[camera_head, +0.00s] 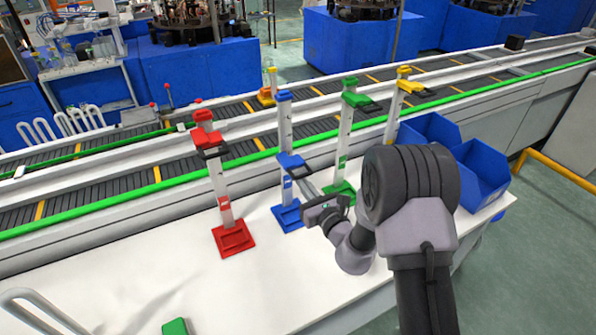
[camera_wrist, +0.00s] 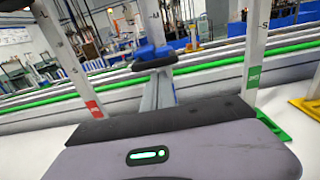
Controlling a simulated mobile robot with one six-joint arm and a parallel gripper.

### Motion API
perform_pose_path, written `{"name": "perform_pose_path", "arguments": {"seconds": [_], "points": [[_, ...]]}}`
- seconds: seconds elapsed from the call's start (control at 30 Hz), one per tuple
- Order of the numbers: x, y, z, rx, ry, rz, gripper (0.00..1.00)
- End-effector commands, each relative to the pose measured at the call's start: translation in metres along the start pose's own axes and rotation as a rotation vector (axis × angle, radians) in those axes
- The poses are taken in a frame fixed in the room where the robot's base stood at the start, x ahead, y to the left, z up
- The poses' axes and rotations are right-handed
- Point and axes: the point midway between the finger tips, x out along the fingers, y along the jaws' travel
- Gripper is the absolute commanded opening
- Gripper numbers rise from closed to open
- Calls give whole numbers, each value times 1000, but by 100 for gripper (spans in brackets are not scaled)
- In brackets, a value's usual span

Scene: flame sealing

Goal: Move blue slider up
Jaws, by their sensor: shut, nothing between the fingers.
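The blue stand is a white post with a blue cap (camera_head: 284,96) and a blue base (camera_head: 287,217). Its blue slider (camera_head: 289,161), with a dark handle, sits about halfway up the post. My gripper (camera_head: 304,184) is shut and empty, its fingers at the slider's handle, just below it. In the wrist view the blue slider (camera_wrist: 150,54) is straight ahead, with the dark handle above the tips of my gripper (camera_wrist: 160,78). I cannot tell whether the fingers touch the handle.
The red slider (camera_head: 205,137), green slider (camera_head: 355,98) and yellow slider (camera_head: 409,86) sit high on neighbouring posts. Blue bins (camera_head: 482,178) stand to the right. A conveyor runs behind.

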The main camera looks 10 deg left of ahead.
Motion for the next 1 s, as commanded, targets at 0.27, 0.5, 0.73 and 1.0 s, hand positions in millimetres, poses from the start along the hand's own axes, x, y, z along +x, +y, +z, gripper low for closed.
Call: {"name": "perform_pose_path", "arguments": {"seconds": [0.27, 0.5, 0.73, 1.0], "points": [[0, 0, 0, 0, 0, 0, 0], [0, 0, 2, 0, 0, 0, 0], [0, 0, 12, 0, 0, 0, 0], [0, 0, 23, 0, -2, 0, 0]]}}
